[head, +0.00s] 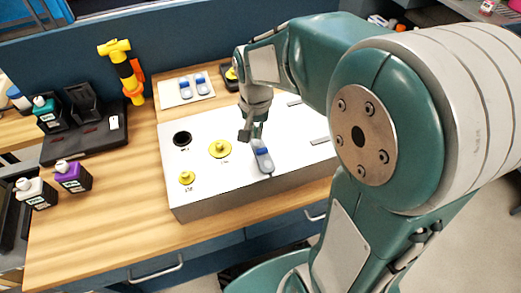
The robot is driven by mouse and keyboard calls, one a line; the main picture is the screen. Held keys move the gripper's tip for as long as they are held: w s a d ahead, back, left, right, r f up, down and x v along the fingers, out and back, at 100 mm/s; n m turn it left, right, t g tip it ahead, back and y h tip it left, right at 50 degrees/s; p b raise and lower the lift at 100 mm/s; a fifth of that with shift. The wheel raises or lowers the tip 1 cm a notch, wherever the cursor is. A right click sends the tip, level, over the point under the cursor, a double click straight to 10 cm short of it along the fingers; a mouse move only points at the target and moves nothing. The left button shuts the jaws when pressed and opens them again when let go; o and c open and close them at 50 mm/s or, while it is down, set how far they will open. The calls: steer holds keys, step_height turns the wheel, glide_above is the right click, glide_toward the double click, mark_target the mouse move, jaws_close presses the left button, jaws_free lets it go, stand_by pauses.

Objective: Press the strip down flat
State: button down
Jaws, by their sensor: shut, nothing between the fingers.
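A grey piece with a blue top (262,158) sits on the top of the white box (225,187), near its front edge. It looks tilted and may be the strip, though I cannot tell for sure. Two thin dark grey strips, one at the right (319,141) and one farther back (294,103), also show on the box top. My gripper (250,135) points down just behind the blue-topped piece, shut and with nothing held. I cannot tell whether the fingertips touch the piece. My arm hides the right part of the box.
Yellow round plugs (220,149) and a black round port (182,138) lie left of my gripper. A white plate (186,90) holds two more blue-topped pieces. A yellow-black tool (124,70), a black stand (85,140) and small bottles (73,176) stand left. The front wooden tabletop is clear.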

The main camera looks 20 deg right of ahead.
mark_target(257, 143)
steer(key=shift+r, duration=1.6)
steer(key=shift+s+r, duration=0.25)
steer(key=shift+r, duration=0.05)
steer(key=s+r+n+t, duration=0.2)
steer(key=s+r+n, duration=0.1)
steer(key=s, duration=0.4)
steer(key=s+r+n+t, duration=0.3)
steer(key=s, duration=0.3)
steer(key=shift+s+t, duration=0.3)
steer(key=shift+s, duration=0.05)
steer(key=shift+w+r, duration=0.1)
steer(key=shift+w, duration=0.05)
